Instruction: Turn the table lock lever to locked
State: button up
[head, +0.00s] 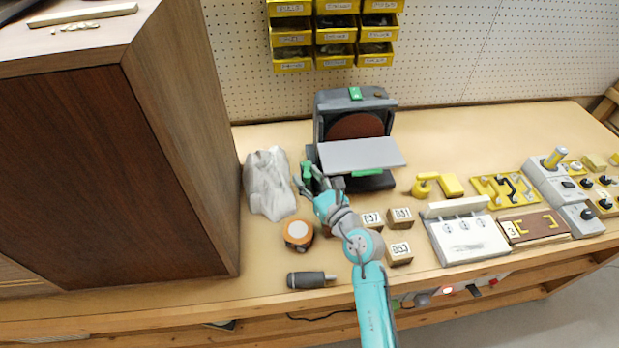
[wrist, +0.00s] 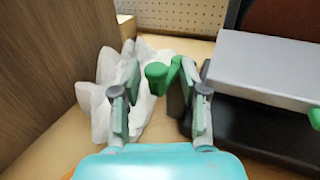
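A disc sander (head: 355,112) stands at the back of the bench, with a brown disc and a flat grey table (head: 360,153). A green lever (wrist: 160,76) with a rounded knob sticks out at the left side of the sander, and it also shows in the head view (head: 307,171). My gripper (wrist: 160,98) is open, with one finger on each side of the lever's knob in the wrist view. The right finger overlaps the lever's base, and I cannot tell whether it touches. In the head view my gripper (head: 312,183) partly hides the lever.
A crumpled white cloth or bag (head: 270,184) lies close left of my gripper, beside the tall brown cabinet (head: 180,130). An orange tape measure (head: 298,233), a dark cylinder (head: 310,280) and small numbered wooden blocks (head: 398,252) lie in front. Another green part (head: 367,173) sits under the sander table.

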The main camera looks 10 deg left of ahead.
jog(key=shift+w+d, duration=0.1)
jog(key=shift+d, duration=0.1)
dwell(0.4)
jog(key=shift+a+m+t+h, duration=0.4)
jog(key=shift+m+t+h, duration=0.45)
jog(key=shift+h, duration=0.35)
jog(key=shift+s+d+f, duration=0.1)
jog(key=shift+s+d, duration=0.1)
jog(key=shift+s, duration=0.25)
jog(key=s+d+f+m, duration=0.1)
jog(key=s+d+m, duration=0.1)
jog(key=s, duration=0.4)
jog(key=s+d+f+m, duration=0.1)
jog(key=s+d+m, duration=0.1)
jog(key=s, duration=0.3)
jog(key=s+d+f+m, duration=0.1)
jog(key=s+d+m, duration=0.1)
jog(key=s, duration=0.4)
jog(key=shift+s+d, duration=0.35)
jog(key=shift+d, duration=0.45)
jog(key=s+d+m, duration=0.4)
jog(key=s+m, duration=0.4)
jog(key=s, duration=0.1)
jog(key=shift+f+t, duration=0.45)
jog(key=shift+s+a, duration=0.1)
